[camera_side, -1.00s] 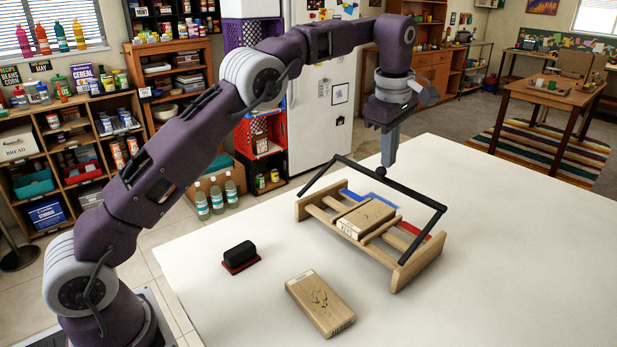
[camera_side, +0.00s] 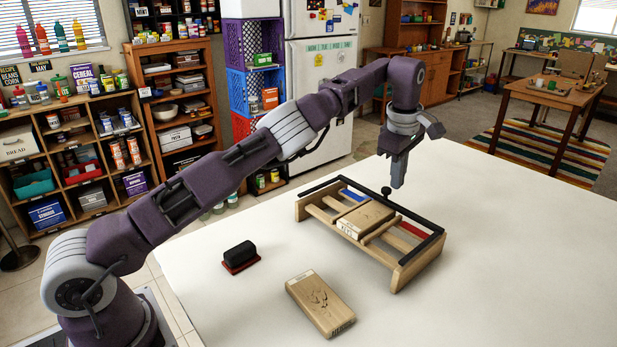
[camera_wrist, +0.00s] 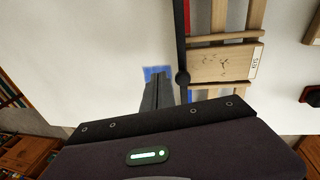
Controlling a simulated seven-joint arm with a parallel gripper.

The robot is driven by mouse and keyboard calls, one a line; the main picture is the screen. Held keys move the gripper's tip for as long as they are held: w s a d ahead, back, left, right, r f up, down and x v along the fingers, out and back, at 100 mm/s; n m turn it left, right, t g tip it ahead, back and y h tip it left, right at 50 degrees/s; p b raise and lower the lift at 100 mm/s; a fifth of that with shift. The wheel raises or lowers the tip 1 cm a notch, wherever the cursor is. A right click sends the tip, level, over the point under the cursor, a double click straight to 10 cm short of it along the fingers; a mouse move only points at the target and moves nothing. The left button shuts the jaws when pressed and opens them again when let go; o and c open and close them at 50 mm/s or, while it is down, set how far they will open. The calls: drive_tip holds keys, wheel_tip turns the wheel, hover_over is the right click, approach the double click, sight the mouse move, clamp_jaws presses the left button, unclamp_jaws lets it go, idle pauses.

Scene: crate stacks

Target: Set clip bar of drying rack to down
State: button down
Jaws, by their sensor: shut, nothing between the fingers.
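The drying rack (camera_side: 403,274) is a slatted wooden frame on the white table. A wooden block (camera_side: 365,218) rests on the slats.
A second wooden block (camera_side: 320,303) lies on the table in front of the rack. A black eraser-like object on a red base (camera_side: 240,257) lies left of the rack. A blue patch (camera_wrist: 157,71) shows near the fingers. The table right of the rack is clear.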

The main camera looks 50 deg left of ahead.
idle(0.4)
drive_tip(key=s+r, duration=1.1)
drive_tip(key=s, duration=0.1)
drive_tip(key=s+f+m+t, duration=0.1)
drive_tip(key=s+m+t, duration=0.2)
drive_tip(key=s+m, duration=1.6)
drive_tip(key=s, duration=1.4)
drive_tip(key=shift+f+t+h, duration=0.35)
drive_tip(key=shift+t+h, duration=0.05)
